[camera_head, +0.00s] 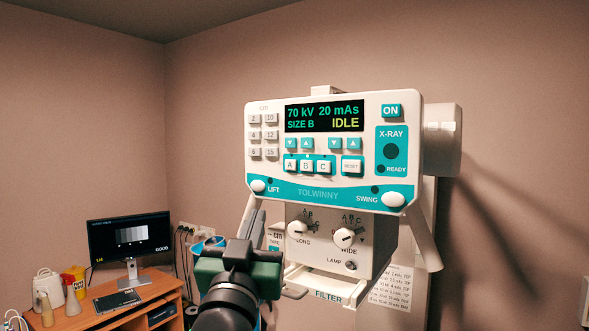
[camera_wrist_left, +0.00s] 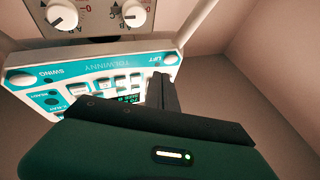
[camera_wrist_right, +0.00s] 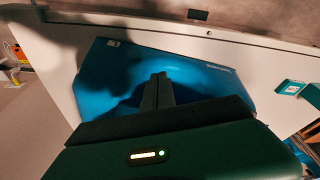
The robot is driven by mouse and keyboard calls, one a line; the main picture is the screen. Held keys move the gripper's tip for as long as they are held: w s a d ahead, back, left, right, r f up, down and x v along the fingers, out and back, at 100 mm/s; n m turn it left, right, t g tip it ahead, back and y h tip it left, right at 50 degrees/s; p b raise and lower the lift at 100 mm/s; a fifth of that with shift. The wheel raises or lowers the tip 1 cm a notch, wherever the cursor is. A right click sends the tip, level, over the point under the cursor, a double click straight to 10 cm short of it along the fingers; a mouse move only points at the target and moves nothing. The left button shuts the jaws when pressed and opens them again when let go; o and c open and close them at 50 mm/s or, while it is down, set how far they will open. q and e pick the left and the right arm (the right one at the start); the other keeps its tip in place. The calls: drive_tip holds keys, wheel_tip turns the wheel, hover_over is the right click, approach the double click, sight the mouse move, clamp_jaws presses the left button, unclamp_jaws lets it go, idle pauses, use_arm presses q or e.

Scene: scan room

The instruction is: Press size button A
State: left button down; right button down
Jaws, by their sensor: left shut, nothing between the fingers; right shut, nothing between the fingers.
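Size button A (camera_head: 291,165) is a pale key at the left of the A, B, C row on the white and teal control panel (camera_head: 318,193). The display (camera_head: 324,117) reads 70 kV, 20 mAs, SIZE B, IDLE. My left gripper (camera_head: 261,214) is shut and empty, below and left of button A, apart from it in the picture. In the left wrist view the panel is upside down, and the shut fingertips (camera_wrist_left: 161,76) show beside the button row. My right gripper (camera_wrist_right: 158,76) is shut and empty before a blue surface (camera_wrist_right: 105,75); it is not in the head view.
Below the panel is a knob box (camera_head: 325,262) with LONG, WIDE and LAMP controls. The lift knob (camera_head: 258,186) sits at the panel's lower left. A desk (camera_head: 135,313) with a monitor (camera_head: 129,238) stands at the left.

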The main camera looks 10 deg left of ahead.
sight(291, 165)
use_arm(q)
drive_tip(key=s+r+n+t+y, duration=0.1)
drive_tip(key=s+r, duration=0.3)
drive_tip(key=r, duration=0.4)
drive_tip(key=shift+n+t+y, duration=0.3)
drive_tip(key=shift+t+y, duration=0.3)
drive_tip(key=shift+y, duration=0.1)
drive_tip(key=shift+w+a, duration=0.1)
drive_tip(key=shift+w+d+p, duration=0.5)
drive_tip(key=shift+w+p, duration=0.35)
drive_tip(key=shift+w, duration=0.5)
drive_tip(key=shift+w+d+p, duration=0.55)
drive_tip(key=shift+w+p, duration=0.35)
drive_tip(key=shift+w, duration=0.5)
drive_tip(key=shift+w+d+p, duration=0.5)
drive_tip(key=shift+w+p, duration=0.35)
drive_tip(key=shift+w, duration=0.5)
